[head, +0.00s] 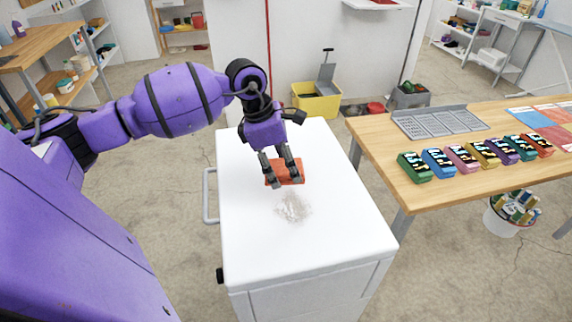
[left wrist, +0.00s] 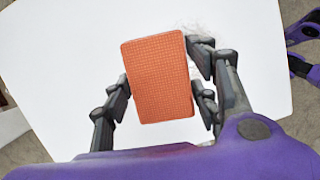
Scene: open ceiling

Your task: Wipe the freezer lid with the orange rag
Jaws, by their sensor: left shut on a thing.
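The white freezer lid (head: 330,245) lies flat in the middle of the head view, with a greyish dirt smudge (head: 293,208) near its middle. The orange rag (head: 290,172) is a folded, textured block just beyond the smudge. My left gripper (head: 283,178) is shut on the orange rag from above, at or close to the lid; I cannot tell whether the rag touches it. In the left wrist view the rag (left wrist: 158,75) sits between the fingers, and part of the smudge (left wrist: 205,32) shows behind them. My right gripper is not visible in the head view.
A wooden table (head: 480,192) at the right holds a grey tray (head: 440,121) and a row of several coloured packs. A yellow mop bucket (head: 318,103) stands behind the freezer. A handle (head: 209,195) sticks out at the freezer's left side. The lid's near part is clear.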

